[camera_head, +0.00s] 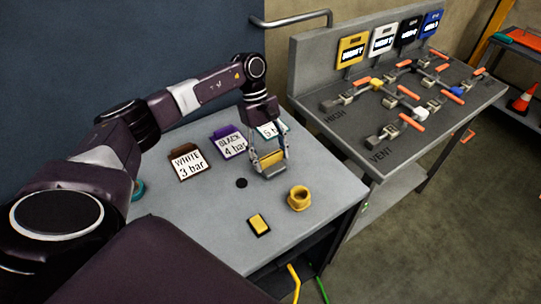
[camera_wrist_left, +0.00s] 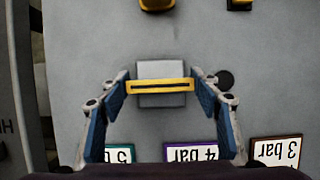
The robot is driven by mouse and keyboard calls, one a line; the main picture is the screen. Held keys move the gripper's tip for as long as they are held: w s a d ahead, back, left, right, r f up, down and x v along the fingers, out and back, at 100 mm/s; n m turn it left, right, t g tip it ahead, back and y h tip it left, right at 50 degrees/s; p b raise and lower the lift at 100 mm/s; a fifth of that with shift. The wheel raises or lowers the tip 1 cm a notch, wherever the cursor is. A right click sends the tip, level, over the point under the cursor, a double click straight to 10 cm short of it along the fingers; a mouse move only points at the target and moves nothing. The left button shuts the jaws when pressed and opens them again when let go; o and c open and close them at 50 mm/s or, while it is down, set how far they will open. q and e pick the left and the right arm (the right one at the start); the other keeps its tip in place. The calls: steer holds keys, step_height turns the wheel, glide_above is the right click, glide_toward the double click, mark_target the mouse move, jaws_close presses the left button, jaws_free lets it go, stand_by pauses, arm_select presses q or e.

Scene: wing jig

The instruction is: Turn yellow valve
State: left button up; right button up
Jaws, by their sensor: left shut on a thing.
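The yellow valve (camera_head: 376,84), with a yellow body, sits among the orange-handled valves on the dark panel at right. My left gripper (camera_head: 269,160) is well to its left, low over the grey table. In the left wrist view the gripper (camera_wrist_left: 160,86) is shut on the two ends of a yellow-rimmed piece (camera_wrist_left: 160,80) with a dark slot. A grey block (camera_wrist_left: 160,68) shows right behind this piece; I cannot tell whether they are joined. My right gripper is not in view.
Coloured signs (camera_head: 383,40) stand behind the valve panel (camera_head: 350,126).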

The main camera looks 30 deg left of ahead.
arm_select(q)
steer(key=n+t+b, duration=0.1)
steer(key=n+b, duration=0.1)
steer(key=n, duration=0.1)
steer(key=shift+f, duration=0.15)
steer(key=n+t+b, duration=0.2)
steer(key=n+b, duration=0.2)
steer(key=n, duration=0.1)
steer(key=n+t+b, duration=0.1)
steer(key=n, duration=0.2)
steer(key=n+t+y+b, duration=0.1)
steer(key=n+b, duration=0.1)
steer(key=shift+n, duration=0.4)
steer(key=shift+r+n+t+y+b, duration=0.1)
steer(key=shift+n+t+y+b, duration=0.15)
steer(key=shift+n+b, duration=0.65)
steer(key=shift+r+n+t+y+b, duration=0.15)
steer(key=shift+n+y+b, duration=0.3)
steer(key=shift+n, duration=0.65)
steer(key=o, duration=1.2)
steer(key=shift+c, duration=0.2)
